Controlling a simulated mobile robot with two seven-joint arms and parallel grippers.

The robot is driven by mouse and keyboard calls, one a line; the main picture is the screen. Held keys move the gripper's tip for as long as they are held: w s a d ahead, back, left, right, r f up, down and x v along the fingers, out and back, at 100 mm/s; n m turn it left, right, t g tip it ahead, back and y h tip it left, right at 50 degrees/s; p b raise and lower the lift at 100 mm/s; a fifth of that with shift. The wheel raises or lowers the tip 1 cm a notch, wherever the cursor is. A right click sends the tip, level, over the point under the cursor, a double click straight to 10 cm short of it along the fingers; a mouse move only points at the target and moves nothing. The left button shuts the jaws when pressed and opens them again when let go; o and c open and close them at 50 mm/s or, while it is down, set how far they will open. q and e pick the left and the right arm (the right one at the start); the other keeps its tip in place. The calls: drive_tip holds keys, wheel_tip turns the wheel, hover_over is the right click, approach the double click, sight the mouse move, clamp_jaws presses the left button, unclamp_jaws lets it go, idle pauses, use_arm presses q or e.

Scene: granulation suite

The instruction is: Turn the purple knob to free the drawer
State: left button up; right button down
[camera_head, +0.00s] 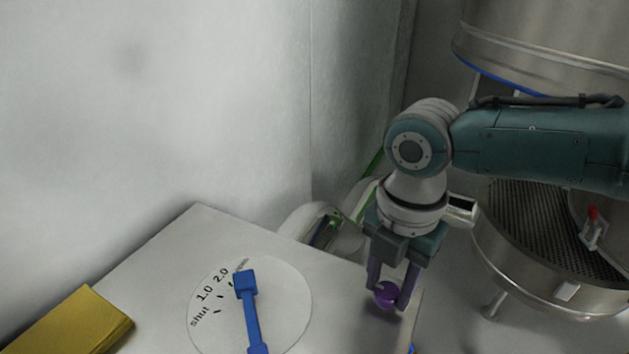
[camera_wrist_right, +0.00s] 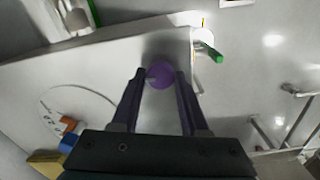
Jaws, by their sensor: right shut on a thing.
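The purple knob (camera_head: 386,294) sits on the grey top surface (camera_head: 160,265), near its right edge in the head view. My right gripper (camera_head: 392,302) points down at the knob, with one finger on either side, shut on it. In the right wrist view the round purple knob (camera_wrist_right: 160,76) shows between the tips of the two dark fingers (camera_wrist_right: 160,82). The drawer cannot be made out in either view. My left gripper is in neither view.
A dial with a blue lever (camera_head: 250,310) and marks "shut", "1.0" and "2.0" lies left of the knob. A yellow block (camera_head: 75,322) is at the lower left. A large steel vessel (camera_head: 560,265) with a red-handled part stands at the right. A green-handled part (camera_wrist_right: 212,53) is beyond the edge.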

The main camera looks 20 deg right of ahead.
sight(387, 292)
drive_tip(key=shift+n, duration=0.7)
drive_tip(key=shift+c, duration=2)
unclamp_jaws()
drive_tip(key=shift+r, duration=0.1)
wheel_tip(387, 292, up, 10)
drive_tip(key=p, duration=0.2)
drive_tip(key=shift+a, duration=0.1)
